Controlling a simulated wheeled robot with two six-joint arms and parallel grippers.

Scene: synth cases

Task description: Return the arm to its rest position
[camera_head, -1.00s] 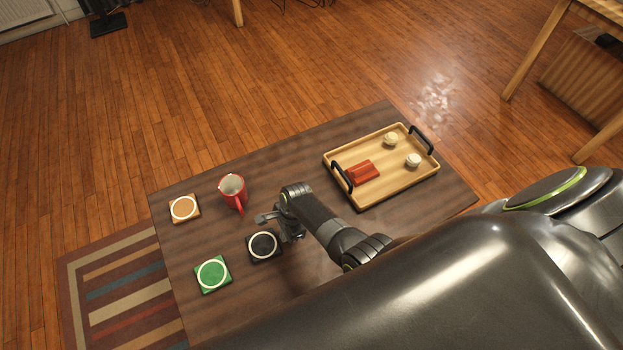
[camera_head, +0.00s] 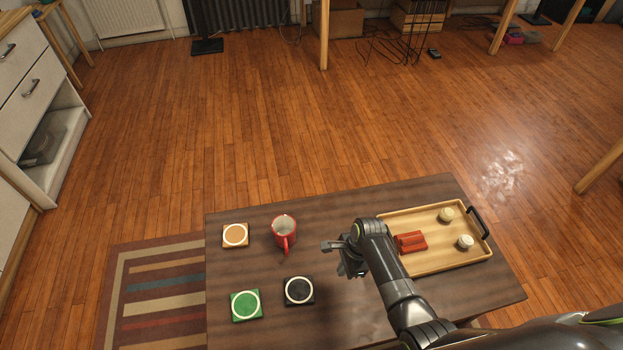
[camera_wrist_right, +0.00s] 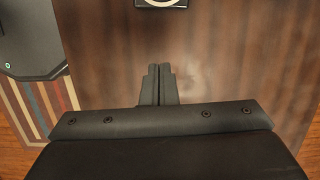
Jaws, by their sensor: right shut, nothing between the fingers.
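My right arm reaches in from the lower right of the head view over the dark wooden table (camera_head: 350,325). Its right gripper (camera_head: 328,246) is above the table, between the red mug (camera_head: 284,232) and the wooden tray (camera_head: 432,264). In the right wrist view the two fingers of the gripper (camera_wrist_right: 158,72) lie together, shut, with nothing between them. Bare table top shows under them, with part of the black coaster (camera_wrist_right: 162,3) at the top edge. My left gripper is not in view.
Orange (camera_head: 235,235), green (camera_head: 246,305) and black (camera_head: 299,291) square coasters with white rings lie on the table's left part. The tray holds a red block (camera_head: 411,242) and two small pale jars (camera_head: 446,214). A striped rug (camera_head: 160,285) lies left of the table.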

